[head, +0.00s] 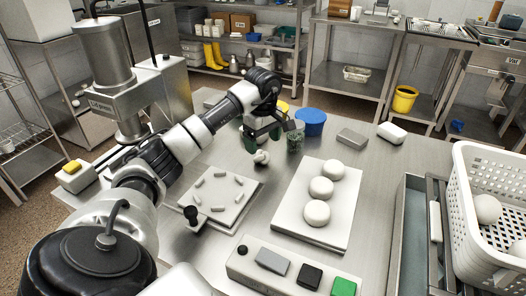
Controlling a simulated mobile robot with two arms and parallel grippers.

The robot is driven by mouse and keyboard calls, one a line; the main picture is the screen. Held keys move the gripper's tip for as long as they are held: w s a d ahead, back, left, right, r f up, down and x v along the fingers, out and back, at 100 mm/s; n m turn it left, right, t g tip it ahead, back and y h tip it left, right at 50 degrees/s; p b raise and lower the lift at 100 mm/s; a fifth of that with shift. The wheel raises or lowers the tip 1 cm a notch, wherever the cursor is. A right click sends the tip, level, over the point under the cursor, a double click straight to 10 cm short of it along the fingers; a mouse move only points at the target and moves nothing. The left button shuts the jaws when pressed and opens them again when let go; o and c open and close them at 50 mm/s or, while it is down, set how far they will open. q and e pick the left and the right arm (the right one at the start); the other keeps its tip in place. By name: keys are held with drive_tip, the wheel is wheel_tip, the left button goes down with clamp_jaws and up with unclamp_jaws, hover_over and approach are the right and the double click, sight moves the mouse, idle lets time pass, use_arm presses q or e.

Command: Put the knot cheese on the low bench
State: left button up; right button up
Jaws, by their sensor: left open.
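A small white knotted piece, which looks like the knot cheese (262,158), lies on the steel worktop (268,228) just behind a square white board. My left gripper (263,142) is open above it, with its dark fingers pointing down. The fingers look close to the white piece, but I cannot tell whether they touch it. My right gripper is not in view. Several steel benches stand in the room, and I cannot tell which one is the low bench.
The square board (238,212) holds several small sticks. A white board (291,217) with three round cheeses stands to its right. A glass jar (295,141) and blue tub (311,122) are close beside my gripper. A white perforated basket (463,215) is at right; a button box (250,268) is in front.

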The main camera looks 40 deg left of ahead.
sight(263, 153)
use_arm(q)
wheel_tip(263, 153, up, 7)
drive_tip(key=shift+f+p, duration=0.2)
drive_tip(key=shift+p, duration=0.1)
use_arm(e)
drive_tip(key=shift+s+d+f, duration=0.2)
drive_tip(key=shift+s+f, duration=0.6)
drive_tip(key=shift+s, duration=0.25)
